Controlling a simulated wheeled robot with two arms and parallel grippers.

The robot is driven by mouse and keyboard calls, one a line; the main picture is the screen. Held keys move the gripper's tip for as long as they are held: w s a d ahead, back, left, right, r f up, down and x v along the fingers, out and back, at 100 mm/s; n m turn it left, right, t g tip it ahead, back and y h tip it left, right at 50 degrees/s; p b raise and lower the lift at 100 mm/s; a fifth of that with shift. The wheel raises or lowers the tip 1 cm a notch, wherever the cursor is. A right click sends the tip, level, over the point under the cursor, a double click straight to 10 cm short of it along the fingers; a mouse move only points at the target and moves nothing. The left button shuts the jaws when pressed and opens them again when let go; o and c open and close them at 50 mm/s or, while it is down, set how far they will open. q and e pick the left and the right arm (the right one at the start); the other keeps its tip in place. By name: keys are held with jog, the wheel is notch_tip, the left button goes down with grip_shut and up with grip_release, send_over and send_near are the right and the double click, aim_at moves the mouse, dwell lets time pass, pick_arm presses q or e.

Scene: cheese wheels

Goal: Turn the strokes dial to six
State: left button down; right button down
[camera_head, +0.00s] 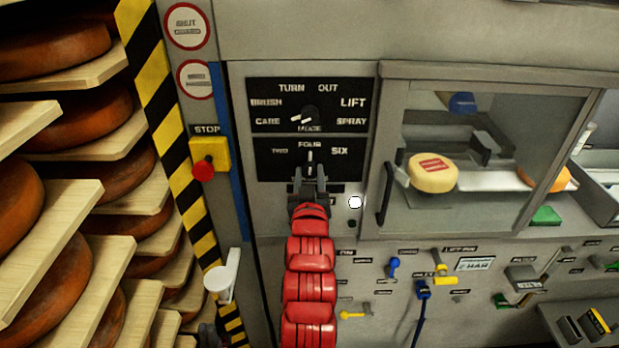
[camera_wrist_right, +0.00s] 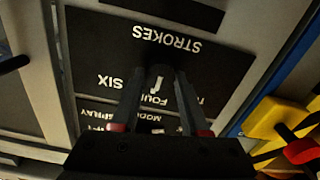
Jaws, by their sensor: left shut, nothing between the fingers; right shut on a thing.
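The strokes dial (camera_head: 310,157) sits on a black panel (camera_head: 268,160) marked TWO, FOUR and SIX. Its white pointer stands about upright, towards FOUR; SIX is to its right. My right gripper (camera_head: 309,178), on a red arm, is shut on the dial, covering its lower part. In the right wrist view the panel is upside down, and the pointer (camera_wrist_right: 158,82) shows between the fingers of my right gripper (camera_wrist_right: 168,75), near FOUR. A dark shape at the bottom edge appears to be my left gripper (camera_head: 207,335), mostly cut off, away from the panel.
Just above is the mode dial (camera_head: 303,117). A red stop button (camera_head: 203,169) on a yellow box stands to the left, beside a striped post (camera_head: 168,105). A glass-fronted chamber (camera_head: 470,70) with a cheese is to the right. A white lever (camera_head: 224,274) sticks out lower left.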

jog(key=m+b, duration=0.1)
jog(key=b, duration=0.1)
jog(key=m+b, duration=0.2)
jog(key=b, duration=0.1)
jog(key=m+b, duration=0.2)
jog(key=b, duration=0.1)
jog(key=shift+f, duration=0.3)
jog(key=shift+d+r+m+b, duration=0.1)
jog(key=shift+m+b, duration=1)
jog(key=shift+b, duration=0.05)
jog(key=shift+r+m+b, duration=0.1)
jog(key=shift+m+b, duration=0.4)
jog(key=shift+m, duration=0.2)
jog(key=shift+c, duration=2.1)
grip_release()
jog(key=shift+s, duration=0.1)
